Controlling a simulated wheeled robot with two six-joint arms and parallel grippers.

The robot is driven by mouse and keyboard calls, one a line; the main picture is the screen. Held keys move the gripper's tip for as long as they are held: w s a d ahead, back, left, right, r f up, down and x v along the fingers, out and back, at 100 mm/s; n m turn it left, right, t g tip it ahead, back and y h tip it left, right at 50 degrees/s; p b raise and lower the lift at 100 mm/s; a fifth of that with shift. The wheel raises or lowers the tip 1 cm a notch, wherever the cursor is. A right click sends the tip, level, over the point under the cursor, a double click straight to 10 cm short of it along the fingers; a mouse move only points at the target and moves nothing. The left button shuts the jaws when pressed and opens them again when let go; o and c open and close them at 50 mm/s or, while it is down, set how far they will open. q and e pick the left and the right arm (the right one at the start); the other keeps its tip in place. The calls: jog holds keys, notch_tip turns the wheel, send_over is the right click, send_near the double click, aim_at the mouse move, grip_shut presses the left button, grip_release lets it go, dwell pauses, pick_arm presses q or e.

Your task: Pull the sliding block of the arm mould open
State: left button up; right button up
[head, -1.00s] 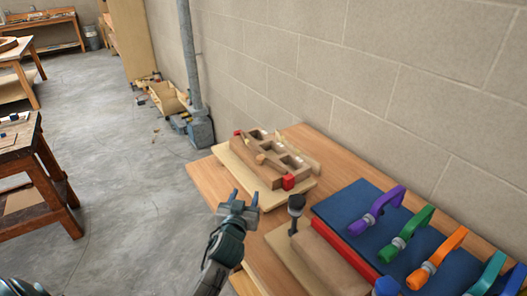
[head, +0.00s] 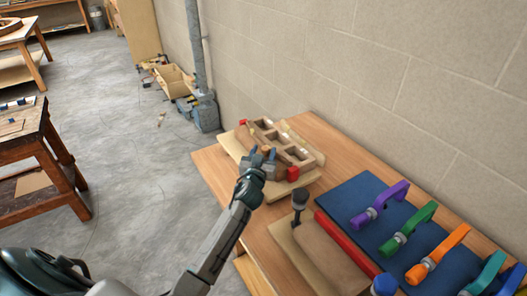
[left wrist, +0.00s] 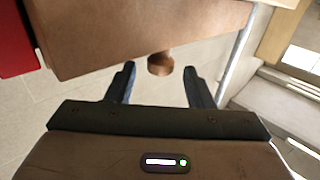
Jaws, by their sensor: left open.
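The arm mould (head: 284,139) is a wooden form with square openings and red end pieces, lying on a pale board on the bench. Its sliding block (head: 245,141) is the brown wooden part along the near side; its broad face fills the top of the left wrist view (left wrist: 140,38). A round wooden knob (left wrist: 160,64) sticks out from that face. My left gripper (head: 263,155) is open at the knob, with the knob between its fingertips in the left wrist view; contact cannot be told. My right gripper is not in view.
A second wooden form with a dark-knobbed post (head: 299,200) and a red bar (head: 343,241) stands nearer on the bench. A blue mat (head: 375,213) holds several coloured clamps (head: 410,228). A block wall (head: 320,60) runs behind the bench. Open floor lies left.

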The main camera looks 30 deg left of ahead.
pick_arm(q)
jog(key=shift+c, duration=0.2)
jog(key=shift+w+f, duration=0.1)
grip_shut()
jog(key=shift+s+a+b, duration=0.2)
jog(key=shift+s+a, duration=0.3)
jog(key=shift+s, duration=0.4)
jog(key=shift+s+a+b, duration=0.15)
jog(key=shift+s+a, duration=0.35)
jog(key=shift+s, duration=0.35)
jog(key=shift+w, duration=0.1)
jog(key=shift+o, duration=0.2)
grip_release()
jog(key=shift+d, duration=0.1)
